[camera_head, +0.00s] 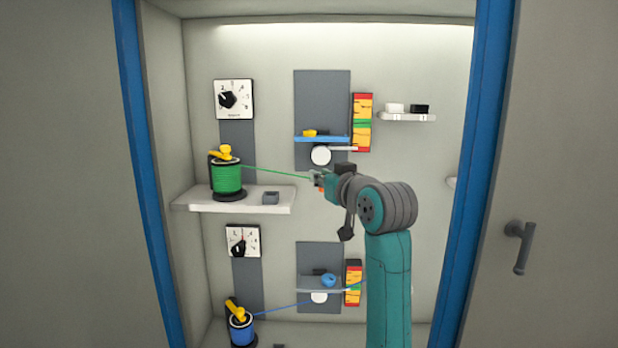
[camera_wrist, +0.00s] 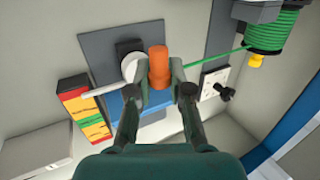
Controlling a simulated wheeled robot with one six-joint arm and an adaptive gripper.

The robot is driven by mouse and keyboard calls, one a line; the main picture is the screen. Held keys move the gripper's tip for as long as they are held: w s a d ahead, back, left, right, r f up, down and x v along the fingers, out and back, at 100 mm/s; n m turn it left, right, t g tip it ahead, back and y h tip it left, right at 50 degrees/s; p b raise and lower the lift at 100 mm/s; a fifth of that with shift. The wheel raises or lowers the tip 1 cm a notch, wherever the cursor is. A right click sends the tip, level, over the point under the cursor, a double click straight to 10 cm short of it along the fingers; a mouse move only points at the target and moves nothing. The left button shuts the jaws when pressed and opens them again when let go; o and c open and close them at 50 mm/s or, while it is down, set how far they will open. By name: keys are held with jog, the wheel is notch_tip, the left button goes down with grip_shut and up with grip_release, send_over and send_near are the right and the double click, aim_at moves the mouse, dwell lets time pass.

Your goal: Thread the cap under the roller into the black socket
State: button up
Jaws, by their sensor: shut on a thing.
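My gripper (camera_head: 319,179) is shut on an orange cap (camera_wrist: 159,66), which stands out between the two fingertips in the wrist view. A green cable (camera_wrist: 212,58) runs taut from the cap to the green spool (camera_head: 227,178) on the left shelf. The white roller (camera_head: 320,155) is mounted on the upper grey panel, above my gripper in the head view. The roller (camera_wrist: 134,66) appears just left of the cap in the wrist view, without clear contact. A black block (camera_head: 419,109), apparently the socket, sits beside a white block (camera_head: 395,108) on the right bracket.
A blue ledge (camera_head: 320,139) lies above the roller, and a red-yellow-green scale (camera_head: 362,122) stands right of the panel. A second set with a blue spool (camera_head: 241,328) is below. Blue cabinet posts (camera_head: 490,90) bound the opening. The wall between scale and bracket is clear.

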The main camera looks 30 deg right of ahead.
jog(key=s+d, duration=0.4)
jog(key=d, duration=0.2)
jog(key=shift+s, duration=0.15)
jog(key=shift+d, duration=0.15)
dwell(0.8)
